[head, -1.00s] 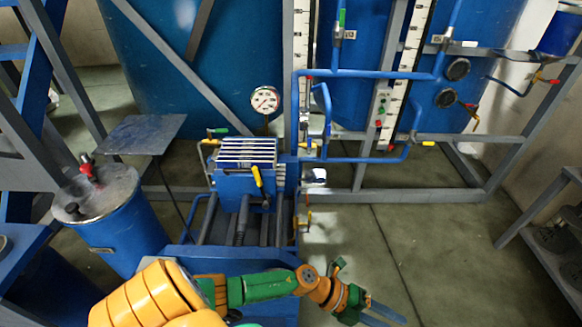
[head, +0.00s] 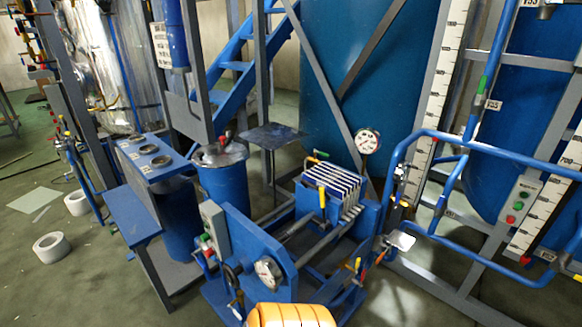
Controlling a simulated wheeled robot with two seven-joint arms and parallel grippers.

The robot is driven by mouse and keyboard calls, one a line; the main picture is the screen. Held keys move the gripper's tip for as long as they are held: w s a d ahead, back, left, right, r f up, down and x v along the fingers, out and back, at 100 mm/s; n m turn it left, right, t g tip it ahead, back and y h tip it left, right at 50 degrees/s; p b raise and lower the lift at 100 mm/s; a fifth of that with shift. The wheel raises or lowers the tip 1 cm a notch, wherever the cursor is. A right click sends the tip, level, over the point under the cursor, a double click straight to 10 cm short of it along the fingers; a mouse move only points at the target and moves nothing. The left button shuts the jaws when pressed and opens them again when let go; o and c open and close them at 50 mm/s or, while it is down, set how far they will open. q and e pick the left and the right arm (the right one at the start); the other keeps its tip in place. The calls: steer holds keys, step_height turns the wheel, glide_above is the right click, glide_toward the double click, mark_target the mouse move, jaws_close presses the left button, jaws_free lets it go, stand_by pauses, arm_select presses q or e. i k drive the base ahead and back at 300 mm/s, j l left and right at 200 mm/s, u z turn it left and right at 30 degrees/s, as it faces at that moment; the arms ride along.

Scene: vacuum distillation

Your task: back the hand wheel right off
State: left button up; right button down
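The blue filter press (head: 262,240) stands in the middle of the head view, with a pack of pale plates (head: 337,182) at its far end and two rails running toward me. An orange link of my arm shows at the bottom edge, just right of the wheel. Neither of my grippers is in view.
A control box with buttons (head: 213,228) stands left of the wheel. A blue drum (head: 222,178) and bench (head: 150,158) are further left. Blue pipe rails (head: 468,146) and tanks crowd the right. White rolls (head: 52,246) lie on open floor at left.

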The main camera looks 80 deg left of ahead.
mark_target(231, 275)
steer(key=i+j+u, duration=0.15)
steer(key=u, duration=0.4)
steer(key=i+j+u, duration=0.15)
steer(key=u, duration=0.4)
steer(key=i+u, duration=0.3)
steer(key=u, duration=0.25)
steer(key=i+l+u, duration=0.1)
steer(key=u, duration=0.45)
steer(key=i+l+u, duration=0.2)
steer(key=u, duration=0.35)
steer(key=i+l+u, duration=0.25)
steer(key=u, duration=0.3)
steer(key=i+l+u, duration=0.1)
steer(key=l+u, duration=0.2)
steer(key=u, duration=0.2)
steer(key=l+u, duration=0.3)
steer(key=u, duration=0.25)
